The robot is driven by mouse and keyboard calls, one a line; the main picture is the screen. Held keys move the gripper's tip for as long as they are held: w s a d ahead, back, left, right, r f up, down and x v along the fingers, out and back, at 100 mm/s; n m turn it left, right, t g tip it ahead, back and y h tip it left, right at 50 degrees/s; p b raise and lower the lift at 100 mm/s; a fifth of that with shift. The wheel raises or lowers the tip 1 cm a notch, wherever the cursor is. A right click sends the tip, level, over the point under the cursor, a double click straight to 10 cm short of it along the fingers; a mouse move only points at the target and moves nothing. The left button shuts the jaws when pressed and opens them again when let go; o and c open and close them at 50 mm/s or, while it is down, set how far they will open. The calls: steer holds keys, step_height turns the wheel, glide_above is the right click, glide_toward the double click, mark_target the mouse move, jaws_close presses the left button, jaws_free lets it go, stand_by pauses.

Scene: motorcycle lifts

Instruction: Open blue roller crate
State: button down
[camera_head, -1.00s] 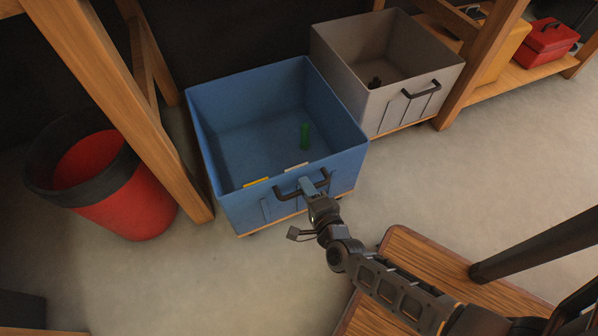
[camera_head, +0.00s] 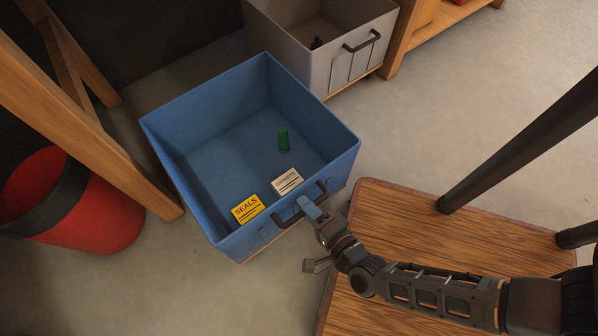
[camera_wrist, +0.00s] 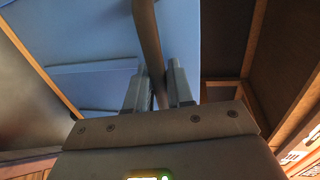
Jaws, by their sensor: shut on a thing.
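The blue roller crate (camera_head: 203,95) stands on the floor, open at the top, and is pulled out clear of the wooden frame. Inside lie a yellow box marked SEALS (camera_head: 247,208), a white box (camera_head: 287,181) and an upright green cylinder (camera_head: 283,140). My gripper (camera_head: 312,210) is shut on the dark bar handle (camera_head: 286,220) on the crate's front wall. In the wrist view, the two fingers of my gripper (camera_wrist: 160,88) close around the dark handle bar (camera_wrist: 148,35), with the blue wall (camera_wrist: 85,45) behind.
A grey crate (camera_head: 293,60) with a dark handle stands behind to the right. A red bin (camera_head: 95,215) with a black rim is at the left. A wooden post (camera_head: 90,125) rises between the bin and the blue crate. Grey floor (camera_head: 470,110) is clear at the right.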

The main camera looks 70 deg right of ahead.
steer(key=shift+s+a, duration=0.4)
steer(key=shift+s, duration=0.1)
steer(key=c, duration=1.2)
jaws_free()
steer(key=shift+o, duration=0.2)
steer(key=p+v, duration=0.1)
steer(key=v, duration=0.6)
steer(key=shift+s+a, duration=0.2)
steer(key=shift+s, duration=0.1)
steer(key=shift+r, duration=0.1)
